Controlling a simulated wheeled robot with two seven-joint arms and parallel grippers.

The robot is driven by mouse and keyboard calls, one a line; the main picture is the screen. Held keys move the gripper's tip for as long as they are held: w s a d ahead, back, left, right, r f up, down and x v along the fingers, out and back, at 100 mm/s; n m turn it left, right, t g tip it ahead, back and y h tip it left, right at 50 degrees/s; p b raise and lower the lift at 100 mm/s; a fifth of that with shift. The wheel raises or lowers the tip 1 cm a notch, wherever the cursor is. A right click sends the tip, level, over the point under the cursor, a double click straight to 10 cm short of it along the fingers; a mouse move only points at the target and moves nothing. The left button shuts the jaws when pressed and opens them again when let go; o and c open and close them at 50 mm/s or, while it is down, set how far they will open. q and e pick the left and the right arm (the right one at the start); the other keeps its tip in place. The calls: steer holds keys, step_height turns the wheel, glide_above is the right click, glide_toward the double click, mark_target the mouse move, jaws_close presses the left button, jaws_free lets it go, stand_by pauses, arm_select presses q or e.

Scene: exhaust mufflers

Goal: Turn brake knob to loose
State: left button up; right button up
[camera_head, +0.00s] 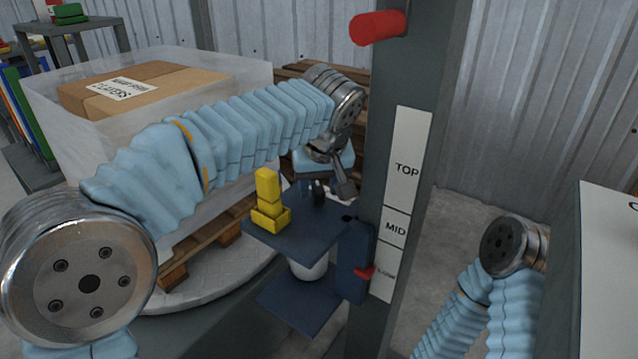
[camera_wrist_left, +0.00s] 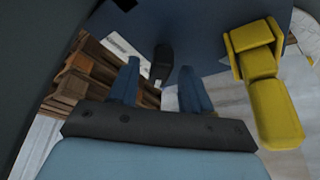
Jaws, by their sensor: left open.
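My left gripper (camera_head: 318,188) is beside the grey column, over the far part of a dark blue platform (camera_head: 300,232). In the left wrist view its two blue fingers (camera_wrist_left: 158,88) are apart. A small black knob-like part (camera_wrist_left: 162,62) shows between and beyond the fingertips; I cannot tell if it is the brake knob or if anything touches it. A yellow stepped block (camera_head: 268,205) stands on the platform, left of the gripper; it also shows in the left wrist view (camera_wrist_left: 265,80). My right gripper is out of view.
The grey column (camera_head: 385,150) carries a white scale (camera_head: 402,200) reading TOP and MID, with a red pointer (camera_head: 363,272) near its lower end. A red cylinder (camera_head: 378,27) juts out at the top. A boxed pallet load (camera_head: 45,95) stands behind my left arm.

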arm_select(q)
steer(key=p+v, duration=0.1)
steer(key=v, duration=0.6)
steer(key=shift+r, duration=0.2)
steer(key=shift+s, duration=0.2)
